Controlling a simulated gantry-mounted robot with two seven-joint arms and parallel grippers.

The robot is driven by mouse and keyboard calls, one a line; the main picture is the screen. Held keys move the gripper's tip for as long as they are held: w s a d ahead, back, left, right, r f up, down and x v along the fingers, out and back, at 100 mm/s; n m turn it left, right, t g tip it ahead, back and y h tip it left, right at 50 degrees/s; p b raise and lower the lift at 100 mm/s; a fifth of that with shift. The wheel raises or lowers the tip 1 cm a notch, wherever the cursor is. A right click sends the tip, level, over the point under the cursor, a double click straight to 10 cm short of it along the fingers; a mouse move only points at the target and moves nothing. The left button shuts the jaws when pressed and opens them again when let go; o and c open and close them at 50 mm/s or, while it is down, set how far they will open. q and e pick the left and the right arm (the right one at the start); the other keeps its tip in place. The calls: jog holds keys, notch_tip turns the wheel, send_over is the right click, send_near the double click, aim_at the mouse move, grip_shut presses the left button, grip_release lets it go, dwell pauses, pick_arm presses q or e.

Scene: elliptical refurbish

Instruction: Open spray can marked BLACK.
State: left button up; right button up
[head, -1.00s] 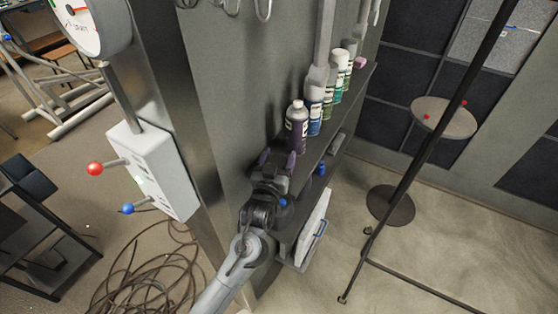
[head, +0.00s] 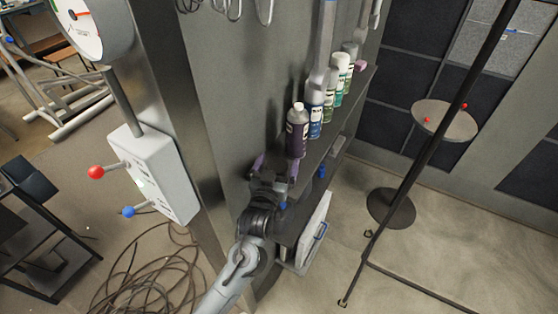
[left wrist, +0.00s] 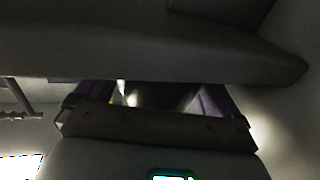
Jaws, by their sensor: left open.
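A dark purple-black spray can (head: 297,132) with a pale grey top stands upright at the near end of the shelf row in the head view; its label is too small to read. My left gripper (head: 275,168) is open, with its purple fingers just below and to the left of this can, near the shelf edge. In the left wrist view, the open fingers of my left gripper (left wrist: 155,98) flank a dark, poorly lit shape (left wrist: 165,95) that may be the can. I cannot tell whether they touch it. My right gripper is not in view.
Blue-labelled (head: 315,120) and green-labelled (head: 329,98) cans stand close behind on the shelf (head: 312,158). A grey upright piece (head: 326,45) hangs just above them. The grey wall panel (head: 240,100) is close on the left. A black stand pole (head: 425,150) is at the right.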

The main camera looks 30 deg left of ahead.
pick_arm(q)
jog(key=v, duration=1)
jog(key=s+d+f+m+g+h, duration=0.35)
jog(key=s+f+g+h, duration=0.2)
jog(key=s+f, duration=0.35)
jog(key=s+f+m+g, duration=0.1)
jog(key=s+f+g, duration=0.25)
jog(key=s, duration=0.45)
jog(key=s+f+m+g, duration=0.1)
jog(key=s+f+g, duration=0.2)
jog(key=s+g, duration=0.3)
jog(key=w+p+v, duration=0.2)
jog(key=p+v, duration=1.1)
jog(key=p, duration=0.1)
jog(key=w+d+r+p+v, duration=0.1)
jog(key=w+p+v, duration=0.2)
jog(key=p+v, duration=1)
jog(key=shift+d+r+t+p, duration=0.4)
jog(key=shift+r+p, duration=0.1)
jog(key=shift+p, duration=0.2)
jog(key=shift+s+y, duration=0.1)
jog(key=shift+y, duration=0.15)
